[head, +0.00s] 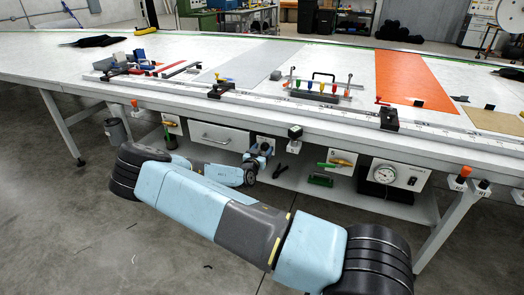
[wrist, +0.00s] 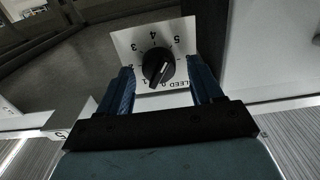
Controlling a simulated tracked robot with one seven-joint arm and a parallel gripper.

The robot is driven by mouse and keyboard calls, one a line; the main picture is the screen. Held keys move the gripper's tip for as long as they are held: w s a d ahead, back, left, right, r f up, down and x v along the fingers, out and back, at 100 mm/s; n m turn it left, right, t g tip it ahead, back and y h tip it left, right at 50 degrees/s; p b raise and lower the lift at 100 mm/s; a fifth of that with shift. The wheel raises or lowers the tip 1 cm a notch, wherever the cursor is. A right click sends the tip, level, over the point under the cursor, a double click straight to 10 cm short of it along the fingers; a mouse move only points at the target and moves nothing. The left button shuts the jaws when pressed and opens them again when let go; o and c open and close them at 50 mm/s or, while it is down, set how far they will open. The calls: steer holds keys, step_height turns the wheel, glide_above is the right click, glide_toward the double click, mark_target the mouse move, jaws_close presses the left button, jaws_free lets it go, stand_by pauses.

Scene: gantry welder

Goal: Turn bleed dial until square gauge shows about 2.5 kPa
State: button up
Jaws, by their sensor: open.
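My gripper (wrist: 160,72) is open, with one blue finger on each side of the knob. I cannot tell whether either finger touches it. In the head view, my gripper (head: 259,154) is at a small white panel under the table edge. A round-faced gauge (head: 385,174) sits on a white panel to the right; its needle is too small to read.
A green-and-yellow valve (head: 338,162) and a black-topped box (head: 295,132) lie to the right. A lower shelf (head: 300,190) runs below. The long white table (head: 150,48) overhangs the panels and carries clamps and tools.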

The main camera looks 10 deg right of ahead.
steer(key=shift+w+d, duration=0.1)
steer(key=shift+w, duration=0.1)
steer(key=shift+c, duration=0.4)
steer(key=c, duration=1)
steer(key=shift+o, duration=0.2)
steer(key=shift+n, duration=0.8)
steer(key=o, duration=1)
steer(key=shift+o, duration=0.2)
